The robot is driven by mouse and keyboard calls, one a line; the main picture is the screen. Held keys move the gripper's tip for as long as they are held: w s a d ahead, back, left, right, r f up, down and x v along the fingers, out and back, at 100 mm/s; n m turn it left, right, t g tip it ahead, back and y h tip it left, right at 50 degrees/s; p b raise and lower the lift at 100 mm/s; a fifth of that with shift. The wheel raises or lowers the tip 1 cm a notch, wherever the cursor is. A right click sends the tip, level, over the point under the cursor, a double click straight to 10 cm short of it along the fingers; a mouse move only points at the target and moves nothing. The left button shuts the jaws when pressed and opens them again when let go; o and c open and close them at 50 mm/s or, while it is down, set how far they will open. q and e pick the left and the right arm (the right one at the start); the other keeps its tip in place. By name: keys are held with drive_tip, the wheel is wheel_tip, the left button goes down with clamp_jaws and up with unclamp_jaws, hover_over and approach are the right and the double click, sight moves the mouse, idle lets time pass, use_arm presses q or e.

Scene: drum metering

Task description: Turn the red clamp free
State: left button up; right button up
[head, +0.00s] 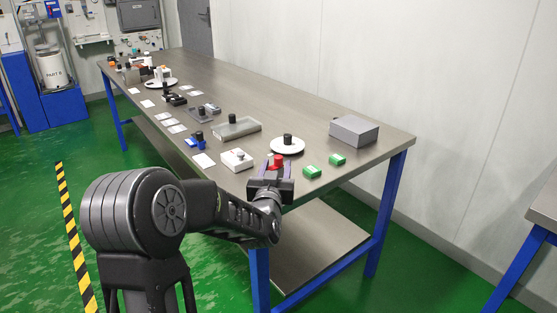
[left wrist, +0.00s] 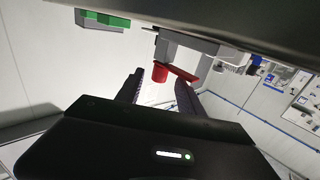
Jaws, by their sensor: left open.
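The red clamp (head: 277,160) shows just beyond my left gripper (head: 271,168) near the table's front edge, partly hidden by it. In the left wrist view the red clamp (left wrist: 160,73) has a round red body and a flat red lever reaching to the right. It hangs from a grey part (left wrist: 166,48). The two dark fingers of my left gripper (left wrist: 159,84) stand apart, with the clamp's round body showing between their tips. I cannot tell whether either finger touches it. My right gripper is in neither view.
A white block with a knob (head: 236,159) stands left of the gripper. A white dish with a black knob (head: 287,146) is behind it. Green blocks (head: 312,171) lie to the right, and a grey box (head: 354,131) is at the back right of the table (head: 290,105).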

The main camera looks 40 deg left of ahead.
sight(278, 162)
use_arm(q)
drive_tip(key=x, duration=0.4)
drive_tip(key=shift+w, duration=0.15)
drive_tip(key=shift+c, duration=0.5)
clamp_jaws()
